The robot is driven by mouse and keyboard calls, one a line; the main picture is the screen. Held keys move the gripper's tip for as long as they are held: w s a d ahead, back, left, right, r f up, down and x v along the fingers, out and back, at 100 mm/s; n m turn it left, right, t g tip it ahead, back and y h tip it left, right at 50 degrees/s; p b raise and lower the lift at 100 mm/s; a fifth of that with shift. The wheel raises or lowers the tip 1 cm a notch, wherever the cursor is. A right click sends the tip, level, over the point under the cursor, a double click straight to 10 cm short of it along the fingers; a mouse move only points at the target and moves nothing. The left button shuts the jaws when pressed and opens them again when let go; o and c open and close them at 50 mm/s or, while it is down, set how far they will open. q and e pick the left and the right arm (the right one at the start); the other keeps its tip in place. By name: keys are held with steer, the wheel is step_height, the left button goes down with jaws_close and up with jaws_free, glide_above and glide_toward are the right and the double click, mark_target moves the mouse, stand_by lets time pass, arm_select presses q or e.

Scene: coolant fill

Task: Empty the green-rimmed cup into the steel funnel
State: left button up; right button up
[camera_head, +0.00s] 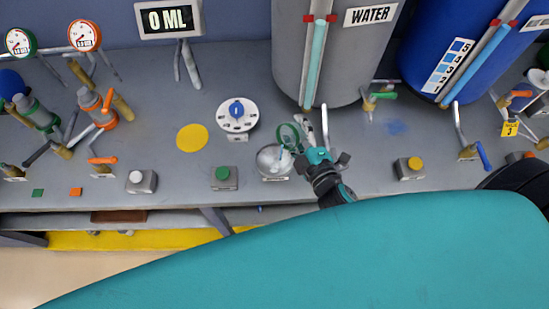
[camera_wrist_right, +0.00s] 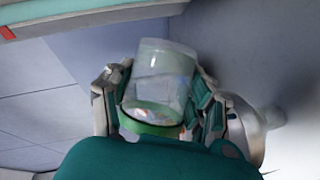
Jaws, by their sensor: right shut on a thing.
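The clear cup with a green rim (camera_head: 289,133) is held over the steel funnel (camera_head: 268,161), tilted with its rim near the bowl. In the right wrist view the clear cup (camera_wrist_right: 162,75) sits between the fingers, green rim toward the bottom of the picture. My right gripper (camera_head: 303,146) is shut on the cup; its fingers also show in the right wrist view (camera_wrist_right: 160,97). The funnel (camera_wrist_right: 247,128) shows partly behind the right finger there. I cannot tell how much liquid is in the cup. My left gripper is not in view.
A display (camera_head: 168,18) reads 0 ML. A grey WATER tank (camera_head: 335,70) stands just behind the funnel, a blue tank (camera_head: 455,50) to its right. A green button box (camera_head: 223,177), a blue-knobbed dial (camera_head: 238,114) and a yellow disc (camera_head: 192,137) lie left of it.

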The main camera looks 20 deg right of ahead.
steer(key=shift+r+n+b, duration=0.2)
steer(key=shift+n+b, duration=0.2)
steer(key=shift+b, duration=0.2)
steer(key=shift+s+a+r+n+t+b, duration=0.15)
steer(key=shift+a+r+n+t+b, duration=0.15)
steer(key=shift+b, duration=0.2)
steer(key=shift+s+a+r+n+t+b, duration=0.1)
steer(key=shift+a+n+t+b, duration=0.1)
steer(key=shift+a+n+b, duration=0.25)
stand_by(0.5)
steer(key=shift+s+a+f+n+t+h+b, duration=0.15)
steer(key=shift+f+n+b, duration=0.15)
steer(key=shift+b, duration=0.55)
steer(key=shift+w+f+n+t+h+b, duration=0.1)
steer(key=shift+f+n+t+h+b, duration=0.2)
steer(key=shift+b, duration=0.5)
steer(key=shift+r+n, duration=0.15)
steer(key=shift+n, duration=0.1)
